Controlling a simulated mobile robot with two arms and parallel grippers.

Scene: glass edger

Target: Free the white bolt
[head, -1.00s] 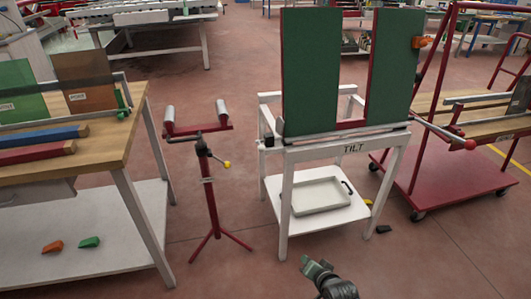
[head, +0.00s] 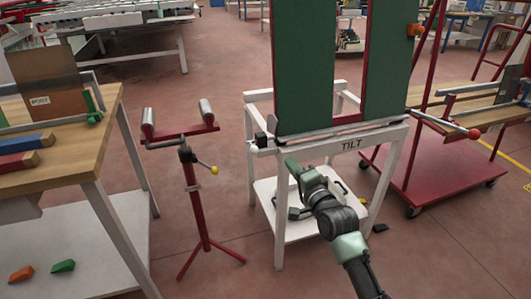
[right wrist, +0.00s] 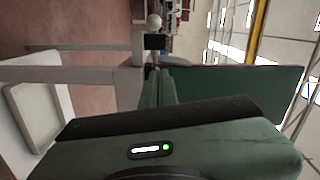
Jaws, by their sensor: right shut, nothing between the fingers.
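The white bolt shows as a small white round knob (head: 253,149) by a black block (head: 261,139) at the left front corner of the white stand marked TILT (head: 318,150). In the right wrist view the white knob (right wrist: 153,21) sits just beyond the black block (right wrist: 155,41). My right gripper (head: 290,164) is shut and empty in front of the stand's front rail, to the right of the block. In the wrist view its green fingers (right wrist: 160,86) point toward the block, apparently with a small gap. My left gripper is out of view.
Green panels (head: 303,70) stand upright on the tilt stand. A red roller stand (head: 193,200) with a yellow-tipped lever is to the left. A wooden workbench (head: 75,140) is at far left. A red trolley (head: 440,180) is at right. A pale tray (right wrist: 30,115) lies below.

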